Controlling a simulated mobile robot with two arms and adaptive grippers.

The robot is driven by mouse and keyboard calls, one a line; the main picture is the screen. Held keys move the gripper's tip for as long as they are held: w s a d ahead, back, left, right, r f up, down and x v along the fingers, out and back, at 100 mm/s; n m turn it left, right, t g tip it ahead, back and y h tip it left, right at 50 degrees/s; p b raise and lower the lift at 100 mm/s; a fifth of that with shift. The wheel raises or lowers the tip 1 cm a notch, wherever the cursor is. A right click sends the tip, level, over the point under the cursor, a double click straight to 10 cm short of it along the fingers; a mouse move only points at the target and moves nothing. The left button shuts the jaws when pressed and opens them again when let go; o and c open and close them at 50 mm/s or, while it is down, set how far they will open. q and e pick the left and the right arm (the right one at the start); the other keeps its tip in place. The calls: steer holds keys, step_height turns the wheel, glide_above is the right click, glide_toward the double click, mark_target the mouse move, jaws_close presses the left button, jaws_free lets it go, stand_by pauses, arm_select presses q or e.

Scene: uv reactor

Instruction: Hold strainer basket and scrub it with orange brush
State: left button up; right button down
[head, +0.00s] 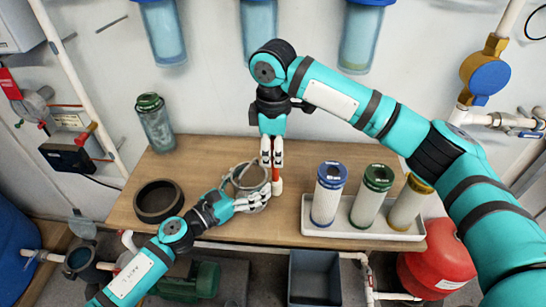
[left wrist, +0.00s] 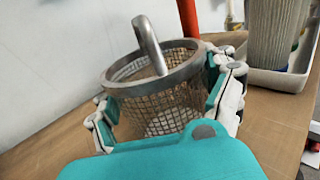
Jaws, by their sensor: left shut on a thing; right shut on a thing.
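The strainer basket (head: 240,178) is a grey metal mesh cup with a thick rim and arched handle. It is upright in the left wrist view (left wrist: 158,98), between the two fingers of my left gripper (head: 250,201), which is shut on it. The orange brush (head: 276,174) is held upright by my right gripper (head: 272,155), shut around its upper part. Its pale lower end is just right of the basket. The brush's orange part (left wrist: 188,16) also shows behind the basket rim in the left wrist view. Whether brush and basket touch is unclear.
A white tray (head: 350,235) at right holds filter cartridges with blue, green and amber caps. A dark ring (head: 158,201) lies at left on the wooden bench (head: 200,155). A clear housing with a green cap (head: 154,122) stands behind it. The bench between ring and housing is clear.

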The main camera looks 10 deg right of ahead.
steer(key=shift+r, duration=0.7)
steer(key=shift+a, duration=0.25)
steer(key=shift+f, duration=0.15)
steer(key=shift+f, duration=1.5)
steer(key=d+r, duration=0.2)
steer(key=r, duration=0.1)
steer(key=d+r, duration=0.1)
steer(key=r, duration=0.1)
steer(key=shift+s, duration=0.1)
